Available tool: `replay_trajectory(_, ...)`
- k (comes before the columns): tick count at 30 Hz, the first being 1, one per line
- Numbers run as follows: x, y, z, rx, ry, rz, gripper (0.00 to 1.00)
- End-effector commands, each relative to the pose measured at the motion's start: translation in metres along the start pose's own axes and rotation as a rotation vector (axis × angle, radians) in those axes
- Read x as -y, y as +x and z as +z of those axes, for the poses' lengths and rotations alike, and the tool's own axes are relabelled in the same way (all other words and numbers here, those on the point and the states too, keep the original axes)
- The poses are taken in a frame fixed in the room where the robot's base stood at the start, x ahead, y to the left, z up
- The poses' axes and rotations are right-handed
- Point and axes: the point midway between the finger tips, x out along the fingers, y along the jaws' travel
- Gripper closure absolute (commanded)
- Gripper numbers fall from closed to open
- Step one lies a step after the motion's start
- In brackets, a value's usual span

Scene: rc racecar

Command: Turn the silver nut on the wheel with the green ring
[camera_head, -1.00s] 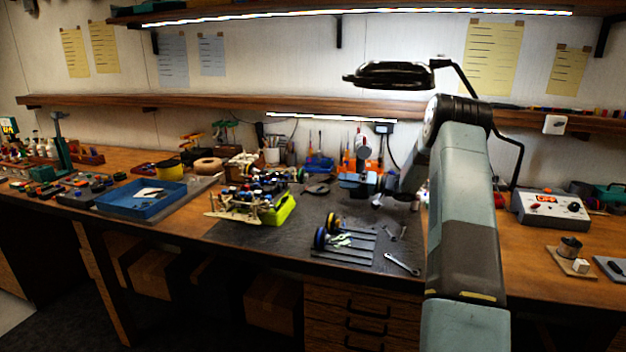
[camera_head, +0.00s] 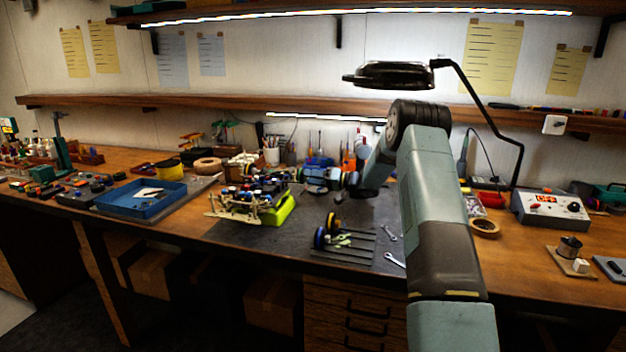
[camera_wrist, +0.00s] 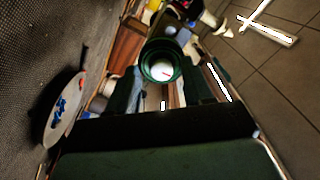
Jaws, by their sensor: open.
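The wheel with the green ring (camera_wrist: 147,73) appears in the wrist view as a dark green circle, nearly face-on, just above centre. A small pale, shiny spot at its middle looks like the silver nut (camera_wrist: 165,71). My gripper (camera_wrist: 161,88) is open, its two dark fingers on either side of the line toward this wheel. I cannot tell the exact gap to the nut. In the head view, the partly built car (camera_head: 236,203) sits on a yellow-green stand (camera_head: 281,209). My gripper is at the car's right end there, its fingertips hard to make out.
Loose wheels with blue and yellow rings (camera_head: 320,237) and wrenches (camera_head: 394,259) lie on the dark mat (camera_head: 285,250) in front. A pale dish with blue pieces (camera_wrist: 70,122) shows at left in the wrist view. A lamp (camera_head: 395,74) hangs above my arm.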

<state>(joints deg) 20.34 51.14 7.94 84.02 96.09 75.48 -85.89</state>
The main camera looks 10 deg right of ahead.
Motion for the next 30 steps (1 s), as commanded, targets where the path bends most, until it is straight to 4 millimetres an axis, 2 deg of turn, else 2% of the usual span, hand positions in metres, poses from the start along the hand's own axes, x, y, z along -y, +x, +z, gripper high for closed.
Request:
replay_trajectory(6, 0.0000, 0.0002, 0.0001, 0.000, 0.000, 0.000, 0.49)
replay_trajectory(22, -0.0004, 0.0000, 0.0003, 0.000, 0.000, 0.000, 1.00)
replay_trajectory(30, -0.0009, -0.0001, 0.0006, 0.000, 0.013, 0.001, 1.00)
